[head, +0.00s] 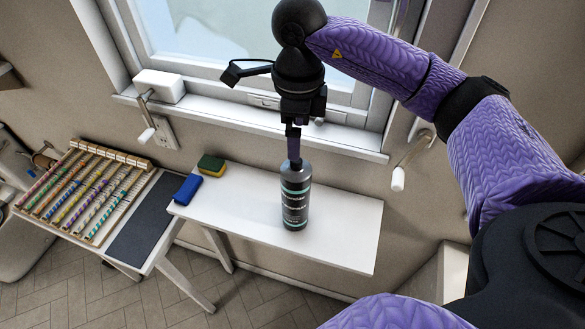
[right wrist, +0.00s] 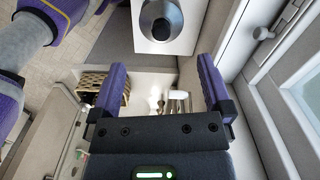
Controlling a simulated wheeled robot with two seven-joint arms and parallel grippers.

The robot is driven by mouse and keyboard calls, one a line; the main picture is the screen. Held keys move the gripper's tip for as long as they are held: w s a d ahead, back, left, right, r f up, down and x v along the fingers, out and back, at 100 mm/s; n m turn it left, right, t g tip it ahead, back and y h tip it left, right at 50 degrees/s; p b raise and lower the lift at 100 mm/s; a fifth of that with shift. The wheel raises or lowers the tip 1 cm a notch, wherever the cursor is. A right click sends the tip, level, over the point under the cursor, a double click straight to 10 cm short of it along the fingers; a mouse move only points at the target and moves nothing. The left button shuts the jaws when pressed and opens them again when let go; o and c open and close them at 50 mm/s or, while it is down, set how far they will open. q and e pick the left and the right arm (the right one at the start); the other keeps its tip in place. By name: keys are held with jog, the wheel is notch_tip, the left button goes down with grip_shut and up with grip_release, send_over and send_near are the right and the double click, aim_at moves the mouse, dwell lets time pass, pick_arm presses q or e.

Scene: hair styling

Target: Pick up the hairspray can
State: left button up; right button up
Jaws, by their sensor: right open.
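The hairspray can (head: 295,200) is dark with a grey top and pale teal bands. It stands upright on the white table (head: 345,225). In the right wrist view its rounded top (right wrist: 160,18) shows at the top edge, beyond the fingertips. My right gripper (head: 293,158) is just above and behind the can top in the head view, partly overlapping it. In the right wrist view the right gripper (right wrist: 158,72) is open with nothing between its fingers. Whether a finger touches the can I cannot tell. My left gripper is not in view.
A blue block (head: 187,189) and a green and yellow sponge (head: 211,165) lie at the table's left end. A rack of striped rods (head: 85,190) stands further left, beside a dark mat (head: 145,220). The window sill (head: 240,122) runs behind. The table's right end is clear.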

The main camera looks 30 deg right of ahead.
aim_at(296, 167)
notch_tip(296, 167, down, 10)
jog(key=shift+r+p, duration=0.15)
jog(key=shift+p, duration=0.65)
jog(key=shift+w, duration=0.1)
grip_shut()
